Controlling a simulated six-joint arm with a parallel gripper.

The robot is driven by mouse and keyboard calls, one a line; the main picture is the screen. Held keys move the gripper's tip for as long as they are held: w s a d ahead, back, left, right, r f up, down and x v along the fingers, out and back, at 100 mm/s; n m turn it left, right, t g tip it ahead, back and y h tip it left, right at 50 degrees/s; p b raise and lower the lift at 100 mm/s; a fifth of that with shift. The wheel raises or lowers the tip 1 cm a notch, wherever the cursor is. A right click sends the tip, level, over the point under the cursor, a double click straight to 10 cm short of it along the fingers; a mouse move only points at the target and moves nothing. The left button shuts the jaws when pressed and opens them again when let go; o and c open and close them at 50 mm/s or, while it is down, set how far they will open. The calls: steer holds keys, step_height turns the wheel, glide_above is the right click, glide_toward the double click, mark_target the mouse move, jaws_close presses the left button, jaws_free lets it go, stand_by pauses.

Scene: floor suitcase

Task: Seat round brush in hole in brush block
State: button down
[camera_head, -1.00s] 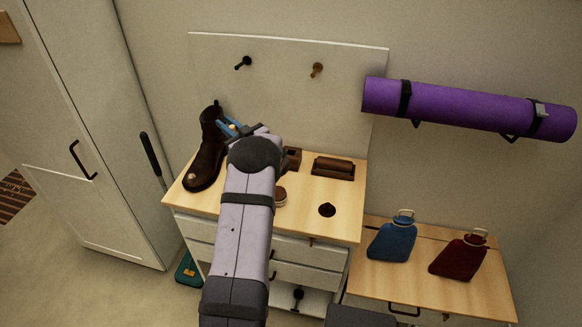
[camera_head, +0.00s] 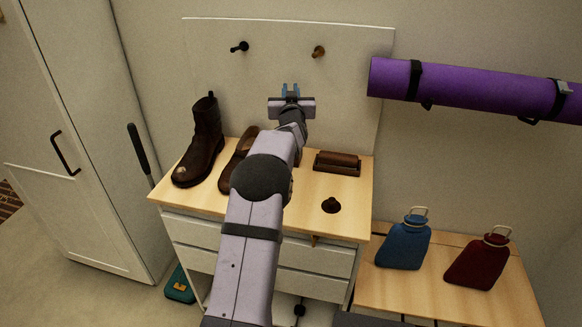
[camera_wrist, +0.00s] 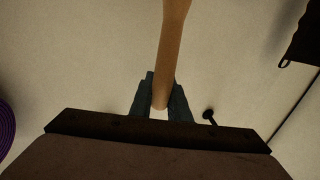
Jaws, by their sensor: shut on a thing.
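The brush is too small to make out in the head view. A small brown block with a hole, seen on the bench earlier, is hidden behind my arm now.
The bench top (camera_head: 300,220) holds a brown boot (camera_head: 205,145), a brown shoe (camera_head: 235,160), a brown block on a base (camera_head: 338,162) and a dark knobbed piece (camera_head: 330,205). Two pegs stick out of the back panel (camera_head: 275,35). A purple roll (camera_head: 470,88) hangs at right.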

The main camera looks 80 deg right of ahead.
steer(key=shift+f, duration=0.1)
steer(key=shift+f+p, duration=0.4)
steer(key=shift+f, duration=4.6)
steer(key=shift+f, duration=0.1)
steer(key=c, duration=1.7)
jaws_free()
steer(key=shift+o, duration=0.2)
steer(key=shift+s+r, duration=0.1)
steer(key=shift+r, duration=0.1)
steer(key=b+v, duration=0.2)
steer(key=v, duration=1)
